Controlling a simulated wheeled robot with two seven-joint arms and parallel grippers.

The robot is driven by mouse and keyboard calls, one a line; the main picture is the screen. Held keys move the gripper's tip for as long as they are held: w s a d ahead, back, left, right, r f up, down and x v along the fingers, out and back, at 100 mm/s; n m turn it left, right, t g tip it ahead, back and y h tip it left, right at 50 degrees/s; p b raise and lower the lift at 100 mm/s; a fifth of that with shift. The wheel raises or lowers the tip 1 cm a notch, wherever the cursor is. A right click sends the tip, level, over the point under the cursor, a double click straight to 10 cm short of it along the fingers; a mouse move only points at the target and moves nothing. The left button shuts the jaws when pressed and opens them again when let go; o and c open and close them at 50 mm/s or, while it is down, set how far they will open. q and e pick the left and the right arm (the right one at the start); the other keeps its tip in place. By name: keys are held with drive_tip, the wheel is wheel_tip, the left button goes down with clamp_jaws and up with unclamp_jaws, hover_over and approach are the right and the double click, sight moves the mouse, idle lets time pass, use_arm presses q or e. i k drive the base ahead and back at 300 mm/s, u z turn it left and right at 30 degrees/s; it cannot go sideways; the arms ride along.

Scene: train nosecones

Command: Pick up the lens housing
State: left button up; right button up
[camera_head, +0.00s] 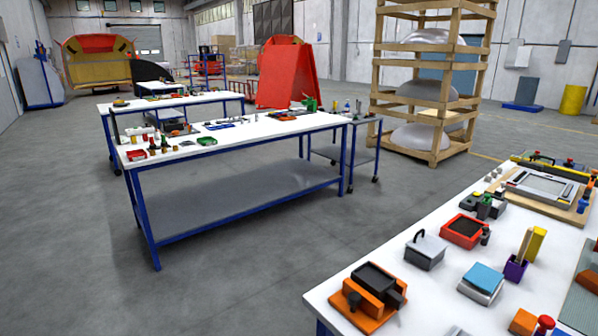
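I cannot tell which item is the lens housing; no part is clearly recognisable as it. The near white table (395,262) at the right holds several candidates. An orange block device with black parts (368,295) sits at its left corner. Behind it are a grey box with a handle (425,250) and a red box with a dark top (464,230). A grey unit with a blue top (482,280) and a purple cup (515,268) stand further right. Neither of my grippers is in view.
A long white table with blue legs (250,137) stands mid-floor with small parts along it. A wooden crate rack (440,105) stands behind. Grey floor (260,250) is clear between the two tables. A red nosecone (287,75) is at the back.

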sight(376, 282)
drive_tip(key=u, duration=0.95)
drive_tip(key=i, duration=1.35)
drive_tip(key=z, duration=1.05)
